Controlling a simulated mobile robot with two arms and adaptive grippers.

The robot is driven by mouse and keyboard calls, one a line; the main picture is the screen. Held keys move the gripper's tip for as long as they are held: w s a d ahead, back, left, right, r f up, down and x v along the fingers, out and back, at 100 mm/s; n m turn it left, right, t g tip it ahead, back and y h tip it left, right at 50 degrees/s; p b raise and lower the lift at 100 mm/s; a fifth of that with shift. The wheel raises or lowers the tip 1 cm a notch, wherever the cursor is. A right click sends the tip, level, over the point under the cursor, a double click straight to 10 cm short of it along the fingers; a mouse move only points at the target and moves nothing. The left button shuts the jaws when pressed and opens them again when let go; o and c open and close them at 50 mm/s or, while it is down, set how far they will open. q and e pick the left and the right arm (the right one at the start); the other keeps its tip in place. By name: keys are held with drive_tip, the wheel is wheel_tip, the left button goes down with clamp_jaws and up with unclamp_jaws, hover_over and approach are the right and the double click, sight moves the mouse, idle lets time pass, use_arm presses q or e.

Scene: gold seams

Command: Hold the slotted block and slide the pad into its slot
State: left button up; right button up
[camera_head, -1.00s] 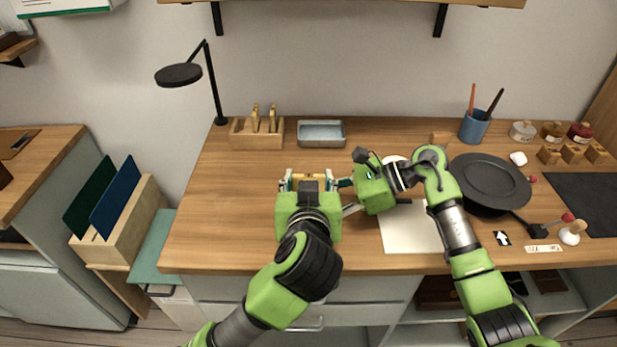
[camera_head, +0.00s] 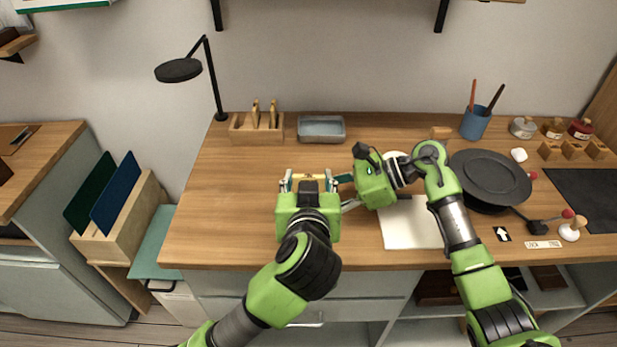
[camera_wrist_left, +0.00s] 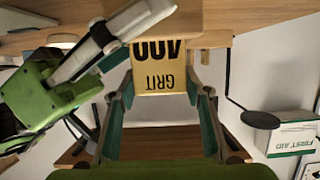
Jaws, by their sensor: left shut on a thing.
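My left gripper (camera_head: 309,184) is over the middle of the table, its fingers shut on a yellow pad (camera_head: 314,177). In the left wrist view the pad (camera_wrist_left: 166,75) sits between the two fingers, with "GRIT 400" printed upside down on it. My right gripper (camera_head: 346,194) is close beside the left one, on its right. In the left wrist view a finger of my right gripper (camera_wrist_left: 125,35) reaches across near the pad's upper end; I cannot tell whether it touches. What lies between the right fingers is hidden. I cannot make out a separate slotted block or its slot.
A wooden holder (camera_head: 247,136) and a grey tray (camera_head: 321,137) stand at the back. A white sheet (camera_head: 411,234) lies under the right arm. The table's left part is clear.

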use_arm(q)
drive_tip(key=shift+f, duration=0.3)
use_arm(e)
drive_tip(key=shift+f, duration=0.1)
idle(0.5)
use_arm(q)
drive_tip(key=o, duration=1)
drive_tip(key=v, duration=1.2)
use_arm(e)
drive_tip(key=o, duration=0.9)
drive_tip(key=shift+d, duration=0.15)
